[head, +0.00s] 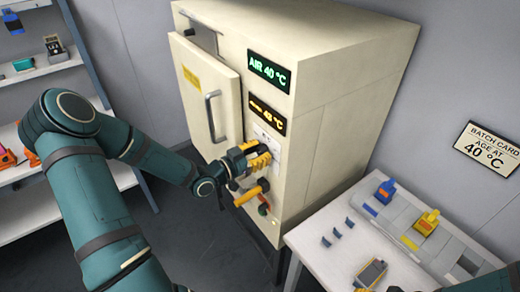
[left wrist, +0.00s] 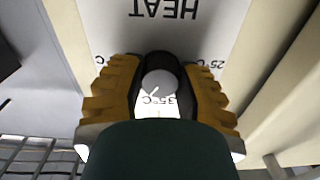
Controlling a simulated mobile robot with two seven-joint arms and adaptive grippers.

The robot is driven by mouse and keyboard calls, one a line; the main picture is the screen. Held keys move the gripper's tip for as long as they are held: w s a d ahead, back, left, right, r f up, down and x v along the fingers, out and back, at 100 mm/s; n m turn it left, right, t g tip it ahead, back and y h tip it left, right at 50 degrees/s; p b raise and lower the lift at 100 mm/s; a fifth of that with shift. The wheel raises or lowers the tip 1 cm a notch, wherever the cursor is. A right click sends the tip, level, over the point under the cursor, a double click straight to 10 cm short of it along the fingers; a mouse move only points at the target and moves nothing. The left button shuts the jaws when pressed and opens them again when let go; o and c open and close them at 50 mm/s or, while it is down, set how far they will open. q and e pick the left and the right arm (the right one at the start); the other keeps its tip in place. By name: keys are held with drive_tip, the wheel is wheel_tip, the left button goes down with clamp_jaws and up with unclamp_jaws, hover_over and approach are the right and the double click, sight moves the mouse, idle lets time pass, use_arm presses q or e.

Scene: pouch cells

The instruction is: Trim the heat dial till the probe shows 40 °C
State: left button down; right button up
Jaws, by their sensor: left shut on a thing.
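The cream oven cabinet (head: 310,110) stands in the middle of the head view. Its upper green display (head: 269,71) reads AIR 40 °C. The amber display (head: 266,114) below it seems to read 43 or 48 °C; its first word is too small to read. My left gripper (head: 262,157) is at the front panel below the displays. In the left wrist view its yellow fingers are shut around the dark heat dial (left wrist: 159,82), which has a grey cap with a white mark. The label around it shows HEAT, 25 °C and 35 °C.
A white table (head: 310,245) with blue and yellow items is at right, under a card (head: 489,149) reading AGE AT 40 °C.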

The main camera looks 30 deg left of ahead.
use_arm(q)
drive_tip(key=shift+r+n+p, duration=0.1)
drive_tip(key=shift+n+p, duration=0.35)
drive_tip(key=shift+n, duration=0.65)
use_arm(e)
drive_tip(key=shift+r, duration=0.65)
use_arm(q)
drive_tip(key=c, duration=0.6)
unclamp_jaws()
drive_tip(key=shift+o, duration=0.2)
drive_tip(key=v, duration=1.2)
use_arm(e)
drive_tip(key=shift+s, duration=0.15)
